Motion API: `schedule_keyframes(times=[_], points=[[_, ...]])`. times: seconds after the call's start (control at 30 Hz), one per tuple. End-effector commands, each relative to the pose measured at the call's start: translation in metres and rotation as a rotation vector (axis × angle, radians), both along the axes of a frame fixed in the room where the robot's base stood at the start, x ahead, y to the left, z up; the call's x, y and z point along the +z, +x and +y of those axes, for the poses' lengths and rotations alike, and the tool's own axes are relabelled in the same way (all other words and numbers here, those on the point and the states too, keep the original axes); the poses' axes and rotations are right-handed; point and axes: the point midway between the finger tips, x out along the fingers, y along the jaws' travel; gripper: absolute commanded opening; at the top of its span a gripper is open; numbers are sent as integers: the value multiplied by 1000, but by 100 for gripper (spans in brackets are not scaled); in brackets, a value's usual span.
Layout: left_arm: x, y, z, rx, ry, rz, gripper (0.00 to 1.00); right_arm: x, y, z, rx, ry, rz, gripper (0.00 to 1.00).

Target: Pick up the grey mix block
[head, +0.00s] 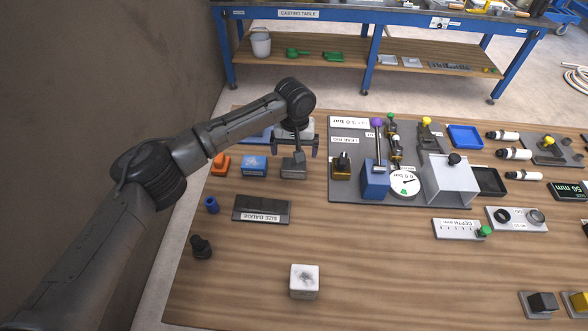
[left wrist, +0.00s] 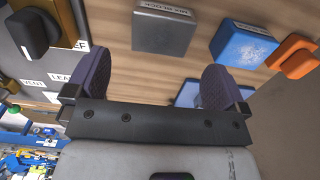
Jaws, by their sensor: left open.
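The grey mix block (head: 293,166) sits on the wooden table, right of a blue block. In the left wrist view the grey block (left wrist: 163,28) shows a label on its face and lies beyond the fingertips, between their lines. My left gripper (head: 296,148) is open, with its two fingers spread just behind and above the grey block in the head view. In the left wrist view the open fingers (left wrist: 156,80) have nothing between them. Whether a finger touches the block cannot be told. My right gripper is not in view.
A blue block (head: 254,166) and an orange block (head: 220,165) stand left of the grey block. A dark panel with valves and a gauge (head: 405,184) stands close on the right. A size gauge (head: 262,209) lies in front. A white cube (head: 304,281) stands nearer, with bare table around it.

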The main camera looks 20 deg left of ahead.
Motion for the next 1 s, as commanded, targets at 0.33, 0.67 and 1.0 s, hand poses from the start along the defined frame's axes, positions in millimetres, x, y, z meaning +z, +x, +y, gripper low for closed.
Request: schedule_keyframes(times=[0.33,0.67,1.0], points=[[-34,-5,0,-1,1,-1,100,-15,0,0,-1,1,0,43],[-54,-5,0,-1,1,-1,100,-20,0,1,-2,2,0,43],[-54,-5,0,-1,1,-1,86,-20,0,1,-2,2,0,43]])
